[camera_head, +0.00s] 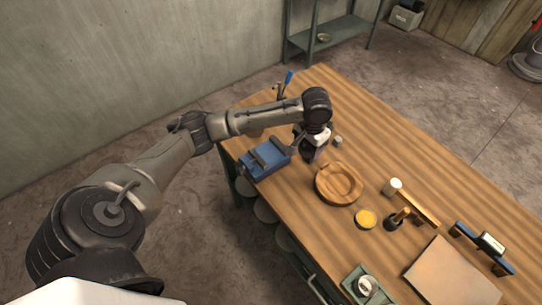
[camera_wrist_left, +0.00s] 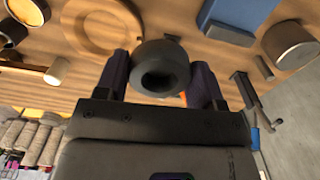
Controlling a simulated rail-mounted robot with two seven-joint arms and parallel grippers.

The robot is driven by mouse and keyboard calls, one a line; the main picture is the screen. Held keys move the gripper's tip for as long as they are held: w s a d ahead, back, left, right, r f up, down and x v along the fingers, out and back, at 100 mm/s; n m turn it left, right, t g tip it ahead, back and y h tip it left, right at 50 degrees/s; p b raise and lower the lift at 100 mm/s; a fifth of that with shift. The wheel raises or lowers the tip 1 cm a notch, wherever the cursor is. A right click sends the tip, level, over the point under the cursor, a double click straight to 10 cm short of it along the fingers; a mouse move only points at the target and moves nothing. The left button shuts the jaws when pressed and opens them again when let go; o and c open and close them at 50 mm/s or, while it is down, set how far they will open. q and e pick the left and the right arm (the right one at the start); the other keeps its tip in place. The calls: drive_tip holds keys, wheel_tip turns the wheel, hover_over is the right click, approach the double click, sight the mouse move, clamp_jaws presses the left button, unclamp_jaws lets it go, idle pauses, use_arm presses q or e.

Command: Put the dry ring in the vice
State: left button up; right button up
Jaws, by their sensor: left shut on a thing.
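A thick grey ring (camera_wrist_left: 147,57) with a dark hole sits between the two fingers of my left gripper (camera_wrist_left: 160,75) in the wrist view, and the gripper is shut on it. In the head view my left gripper (camera_head: 308,153) is over the table just right of the blue vice (camera_head: 250,172), and the ring is hidden there by the gripper and arm. The vice stands at the table's left edge with its jaws facing up; no ring shows in it. My right gripper is in neither view.
A round wooden bowl (camera_head: 326,194) lies right of the gripper on the wooden table (camera_head: 375,150). A yellow disc (camera_head: 366,219), a white cylinder (camera_head: 392,186) and a flat tan board (camera_head: 452,275) are further right.

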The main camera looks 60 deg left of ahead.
use_arm(q)
hover_over(270, 153)
wheel_tip(270, 153, down, 9)
drive_tip(key=shift+r+b, duration=0.1)
drive_tip(key=shift+b, duration=0.35)
drive_tip(key=shift+f, duration=2.05)
drive_tip(key=shift+f, duration=0.15)
drive_tip(key=o, duration=1.2)
